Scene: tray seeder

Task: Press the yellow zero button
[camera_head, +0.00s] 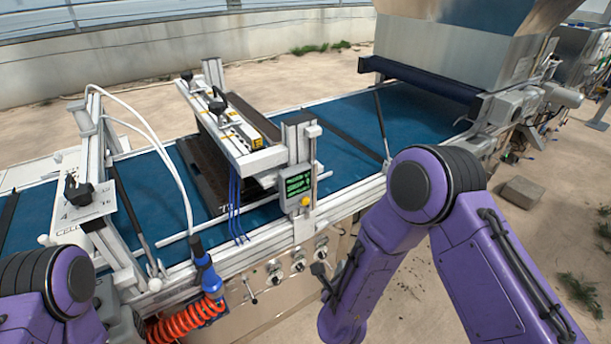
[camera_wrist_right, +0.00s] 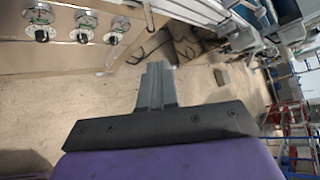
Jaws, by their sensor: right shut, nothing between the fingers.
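A small yellow button (camera_head: 306,201) sits just under the green-lit display (camera_head: 298,180) on the control box at the front rail of the seeder. My right gripper (camera_head: 319,269) is below the button, in front of the lower panel, with its fingers shut and empty. In the right wrist view the shut fingers (camera_wrist_right: 157,70) stick out from the dark gripper body over the sandy floor. They are apart from the button, which I cannot make out in that view. Of my left arm only a purple part shows at the lower left; its gripper is out of the picture.
Several round knobs (camera_head: 298,264) line the front panel; some also show in the right wrist view (camera_wrist_right: 83,36). A blue air fitting with an orange coiled hose (camera_head: 183,322) hangs left of them. The blue conveyor belt (camera_head: 355,116) and a metal hopper (camera_head: 450,50) lie behind.

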